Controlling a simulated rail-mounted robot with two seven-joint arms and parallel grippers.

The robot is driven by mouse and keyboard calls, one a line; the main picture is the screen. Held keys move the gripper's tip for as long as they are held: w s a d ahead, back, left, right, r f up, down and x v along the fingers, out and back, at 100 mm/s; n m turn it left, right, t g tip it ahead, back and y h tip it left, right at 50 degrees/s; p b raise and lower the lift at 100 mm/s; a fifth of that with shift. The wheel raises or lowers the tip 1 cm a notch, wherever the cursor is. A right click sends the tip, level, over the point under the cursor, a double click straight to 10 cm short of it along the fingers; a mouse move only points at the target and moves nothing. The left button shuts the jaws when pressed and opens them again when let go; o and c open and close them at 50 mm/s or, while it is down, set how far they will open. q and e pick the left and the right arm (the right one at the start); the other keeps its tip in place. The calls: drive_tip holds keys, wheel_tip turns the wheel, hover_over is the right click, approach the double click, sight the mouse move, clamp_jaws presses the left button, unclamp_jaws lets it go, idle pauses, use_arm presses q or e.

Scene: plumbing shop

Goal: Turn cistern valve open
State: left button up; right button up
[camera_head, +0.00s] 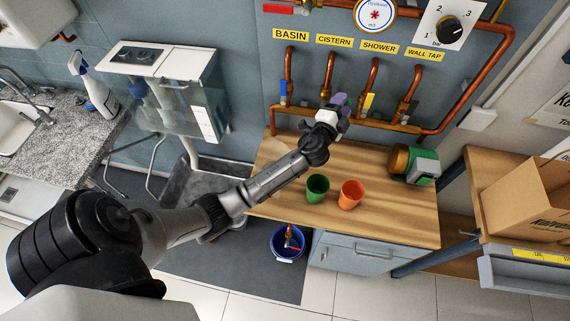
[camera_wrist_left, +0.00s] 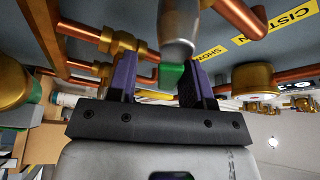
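The cistern pipe hangs below the yellow CISTERN label (camera_head: 334,41) in the head view. My left gripper (camera_head: 339,101) is in front of the lower end of this pipe and hides its valve there. In the left wrist view, the purple fingers of my left gripper (camera_wrist_left: 158,82) stand apart. A green handle end (camera_wrist_left: 171,75) on a grey metal part (camera_wrist_left: 178,32) shows between the fingers, nearer the right one. I cannot tell if a finger touches it. My right gripper is in neither view.
A blue valve handle (camera_head: 283,93) is on the left under BASIN, and a yellow one (camera_head: 369,103) is close on the right under SHOWER. A green cup (camera_head: 316,188), an orange cup (camera_head: 350,194) and a green-and-brass device (camera_head: 414,164) stand on the wooden bench (camera_head: 285,205) below.

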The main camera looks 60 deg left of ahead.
use_arm(q)
drive_tip(key=f+b+v, duration=0.1)
drive_tip(key=v, duration=1.3)
drive_tip(key=s+d+r+n+g+h+p, duration=0.2)
drive_tip(key=s+d+r+n+g+p, duration=0.1)
drive_tip(key=s+p, duration=0.4)
drive_tip(key=s+d+r+n+g+h+p, duration=0.2)
drive_tip(key=s+g+p, duration=0.5)
drive_tip(key=p, duration=0.6)
drive_tip(key=shift+s+d+r+n+h, duration=0.4)
drive_tip(key=shift+s+d+r+n, duration=0.5)
drive_tip(key=shift+r, duration=0.8)
drive_tip(key=shift+w+d, duration=0.1)
drive_tip(key=shift+f, duration=0.1)
